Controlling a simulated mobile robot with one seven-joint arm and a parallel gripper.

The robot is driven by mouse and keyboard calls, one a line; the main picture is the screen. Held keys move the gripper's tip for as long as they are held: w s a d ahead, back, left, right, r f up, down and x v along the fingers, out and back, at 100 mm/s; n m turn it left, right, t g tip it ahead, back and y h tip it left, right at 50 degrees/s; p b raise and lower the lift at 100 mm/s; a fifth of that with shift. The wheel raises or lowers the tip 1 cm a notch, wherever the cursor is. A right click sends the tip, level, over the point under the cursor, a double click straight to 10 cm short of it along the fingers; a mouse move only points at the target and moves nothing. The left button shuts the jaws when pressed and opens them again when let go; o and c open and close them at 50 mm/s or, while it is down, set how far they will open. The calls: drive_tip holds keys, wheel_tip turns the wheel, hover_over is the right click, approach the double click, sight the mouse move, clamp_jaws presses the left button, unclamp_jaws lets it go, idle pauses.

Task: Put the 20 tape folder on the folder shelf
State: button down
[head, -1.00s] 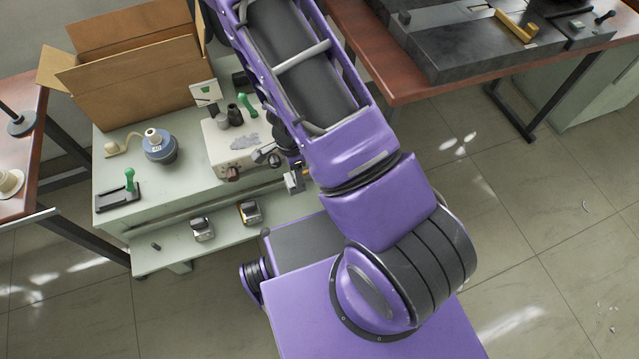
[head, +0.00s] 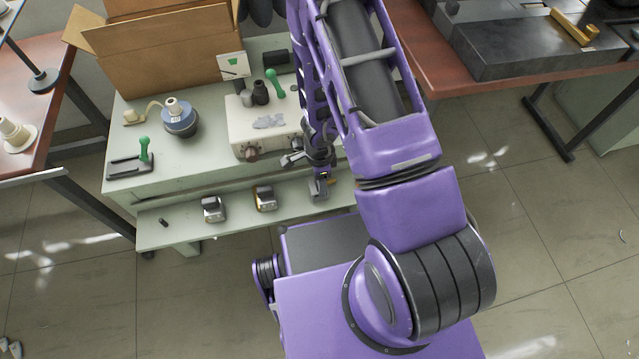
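A small grey folder with an orange part (head: 318,188), likely the 20 tape folder, is at the right end of a row on the pale green lower shelf (head: 185,232). Its number is too small to read. My gripper (head: 319,172) is directly above it, pointing down, and appears shut on its top; the fingers are small and partly hidden. I cannot tell whether its base touches the shelf. Two similar folders stand to its left on the shelf: a silver and black one (head: 213,209) and one with an orange edge (head: 265,198).
A small dark piece (head: 164,222) lies at the shelf's left. The upper top holds a white device with knobs (head: 262,135), a blue round pot (head: 180,120), a green-handled tool (head: 144,150) and an open cardboard box (head: 160,50). Red-brown tables flank it.

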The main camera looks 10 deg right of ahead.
drive_tip(key=shift+f, duration=0.15)
drive_tip(key=shift+c, duration=0.9)
unclamp_jaws()
wheel_tip(320, 180, up, 12)
drive_tip(key=p, duration=0.8)
drive_tip(key=shift+r+p, duration=0.2)
drive_tip(key=shift+p, duration=0.2)
